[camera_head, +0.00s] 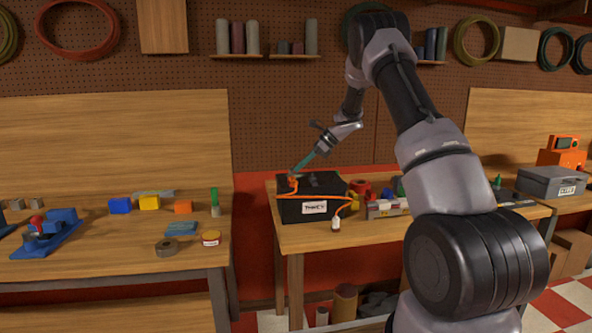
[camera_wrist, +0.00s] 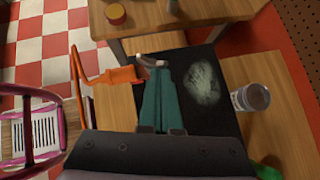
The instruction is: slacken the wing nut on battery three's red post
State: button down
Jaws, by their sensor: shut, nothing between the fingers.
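Battery three (camera_head: 290,211) is a black box with a white label reading "THREE", standing on the right-hand bench. An orange cable (camera_head: 320,198) runs across its front, and an orange clamp (camera_wrist: 120,77) sits on its top, left of my fingers in the wrist view. A small grey metal piece (camera_wrist: 150,61), which looks like the wing nut, shows just beyond my fingertips. My gripper (camera_head: 294,171) reaches down to the battery's back left corner; its teal fingers (camera_wrist: 163,75) are shut and empty. I cannot tell whether they touch the nut. The red post is not clearly visible.
A pale crusty patch (camera_wrist: 202,83) marks the battery top. A metal can (camera_wrist: 250,97) stands beside it in the wrist view. A red mug (camera_head: 361,189) and a grey box (camera_head: 384,209) are right of the battery. The left bench (camera_head: 120,262) is separated by a gap.

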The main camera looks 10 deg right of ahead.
jog(key=shift+w+n+g, duration=0.3)
jog(key=shift+n+g, duration=0.4)
jog(key=shift+n, duration=0.2)
jog(key=shift+w+a+n+g, duration=0.1)
jog(key=shift+w+n+g, duration=0.05)
jog(key=shift+n+g, duration=0.2)
jog(key=shift+w+n, duration=0.1)
jog(key=shift+n, duration=0.25)
jog(key=shift+w+a, duration=0.2)
jog(key=shift+w, duration=0.2)
dwell(2.1)
